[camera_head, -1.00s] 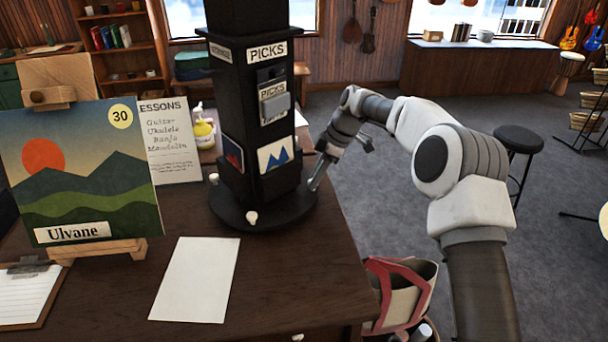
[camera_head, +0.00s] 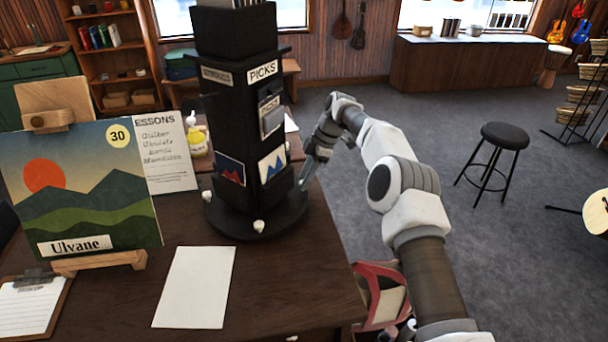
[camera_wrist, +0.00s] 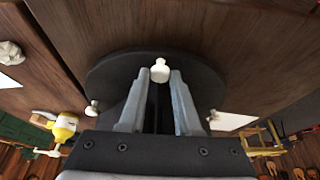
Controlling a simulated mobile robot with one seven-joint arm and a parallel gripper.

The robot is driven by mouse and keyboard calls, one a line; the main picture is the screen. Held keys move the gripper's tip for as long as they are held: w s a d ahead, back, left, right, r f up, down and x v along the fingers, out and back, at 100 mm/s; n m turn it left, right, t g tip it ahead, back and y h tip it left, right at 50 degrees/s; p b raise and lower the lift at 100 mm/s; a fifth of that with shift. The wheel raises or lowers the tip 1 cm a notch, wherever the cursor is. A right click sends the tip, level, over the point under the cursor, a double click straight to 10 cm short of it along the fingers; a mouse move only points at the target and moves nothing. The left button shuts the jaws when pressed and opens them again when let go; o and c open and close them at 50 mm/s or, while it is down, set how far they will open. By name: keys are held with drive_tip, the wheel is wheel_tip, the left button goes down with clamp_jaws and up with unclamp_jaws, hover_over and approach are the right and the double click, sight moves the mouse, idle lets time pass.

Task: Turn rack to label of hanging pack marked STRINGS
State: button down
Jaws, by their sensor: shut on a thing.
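The black rack (camera_head: 228,130) stands on its round base (camera_head: 240,228) on the wooden counter. Its right-hand face carries a PICKS sign (camera_head: 263,71) and a hanging pack (camera_head: 271,117) with a small label. Its left-hand face shows obliquely, with a sign (camera_head: 217,75) too blurred to read surely. No pack clearly marked STRINGS shows. White knobs stand around the base, one at the front (camera_head: 259,226). My gripper (camera_head: 305,184) is low at the rack's right side.
An easel painting labelled Ulvane (camera_head: 85,190), a clipboard (camera_head: 30,308) and a blank paper (camera_head: 195,287) are left and front of the rack. A LESSONS sign (camera_head: 166,155) and a yellow bottle (camera_head: 197,140) are behind. A bag (camera_head: 380,292) is beside the counter's right edge.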

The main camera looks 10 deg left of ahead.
drive_tip(key=shift+w, duration=0.15)
idle(0.3)
drive_tip(key=c, duration=0.6)
unclamp_jaws()
wheel_tip(320, 180, up, 4)
drive_tip(key=shift+a+f, duration=0.1)
drive_tip(key=d+r+b, duration=0.1)
drive_tip(key=d+r, duration=0.1)
drive_tip(key=d, duration=0.2)
drive_tip(key=d+r+b, duration=0.2)
drive_tip(key=d+r, duration=0.1)
drive_tip(key=s+d+r+b, duration=0.1)
drive_tip(key=d+r, duration=0.1)
drive_tip(key=d, duration=0.2)
drive_tip(key=shift+d+r+b, duration=0.15)
drive_tip(key=shift+d+b, duration=0.2)
